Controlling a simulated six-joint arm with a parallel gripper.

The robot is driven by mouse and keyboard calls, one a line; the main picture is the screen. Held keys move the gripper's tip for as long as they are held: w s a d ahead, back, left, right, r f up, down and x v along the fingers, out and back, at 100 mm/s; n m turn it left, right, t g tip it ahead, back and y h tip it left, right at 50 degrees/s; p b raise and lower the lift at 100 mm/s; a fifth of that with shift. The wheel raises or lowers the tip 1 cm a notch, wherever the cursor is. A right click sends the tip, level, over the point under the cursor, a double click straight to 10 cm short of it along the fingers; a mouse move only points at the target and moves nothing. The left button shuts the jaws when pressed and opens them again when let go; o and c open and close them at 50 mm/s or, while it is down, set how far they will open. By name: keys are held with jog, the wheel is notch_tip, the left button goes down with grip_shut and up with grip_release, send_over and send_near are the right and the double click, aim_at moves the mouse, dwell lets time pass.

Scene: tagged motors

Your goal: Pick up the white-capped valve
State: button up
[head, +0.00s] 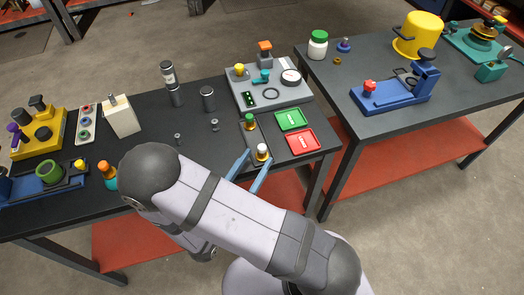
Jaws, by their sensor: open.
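The white-capped valve (262,152) has a white top over a brass body. It stands at the near end of a dark grey strip (256,136), close to the front edge of the left table. A green-capped brass valve (249,121) stands at the strip's far end. My gripper (257,158) has its two blue fingers spread apart, with the white-capped valve at or between their tips. I cannot tell whether the fingers touch it. My arm hides part of the table's front.
Green (290,120) and red (302,140) trays lie right of the strip. A grey gauge panel (268,92) stands behind. Small metal cylinders (208,99) stand left of it. A blue fixture (392,95) sits on the right table. The table is fairly clear left of the strip.

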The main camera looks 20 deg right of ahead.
aim_at(260, 150)
jog(key=shift+w+p+x, duration=0.2)
jog(key=shift+p+x, duration=0.6)
jog(key=shift+x, duration=2.05)
jog(key=shift+a+f, duration=0.1)
jog(key=shift+a, duration=0.15)
grip_shut()
jog(key=shift+r, duration=5)
